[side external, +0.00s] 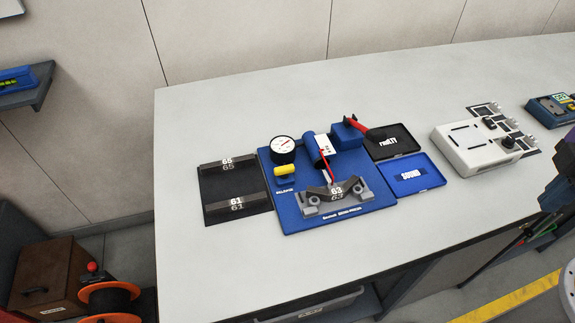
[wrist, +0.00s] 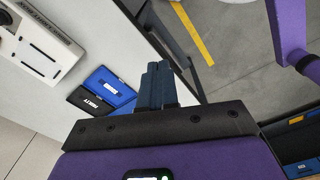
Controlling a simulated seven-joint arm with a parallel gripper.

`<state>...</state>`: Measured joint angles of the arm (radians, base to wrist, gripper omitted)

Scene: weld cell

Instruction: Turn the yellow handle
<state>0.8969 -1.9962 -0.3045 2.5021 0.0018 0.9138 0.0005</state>
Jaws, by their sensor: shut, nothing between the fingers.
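The yellow handle (side external: 286,169) is a short yellow bar beside the round pressure gauge (side external: 283,147), on the left part of the blue test board (side external: 300,222). A block marked 63 (side external: 334,193) sits in a grey holder at the front of this board. My gripper (wrist: 158,68) shows in the wrist view with its dark blue fingers shut together and nothing between them. It is well away from the handle, which is outside the wrist view.
A black tray marked FAULTY (side external: 405,150) and a blue tray marked SOUND (side external: 432,181) lie right of the board. A red-handled tool (side external: 364,129) rests on a blue block. A black rack (side external: 220,190) lies left. A white box (side external: 474,158) stands right. The table front is clear.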

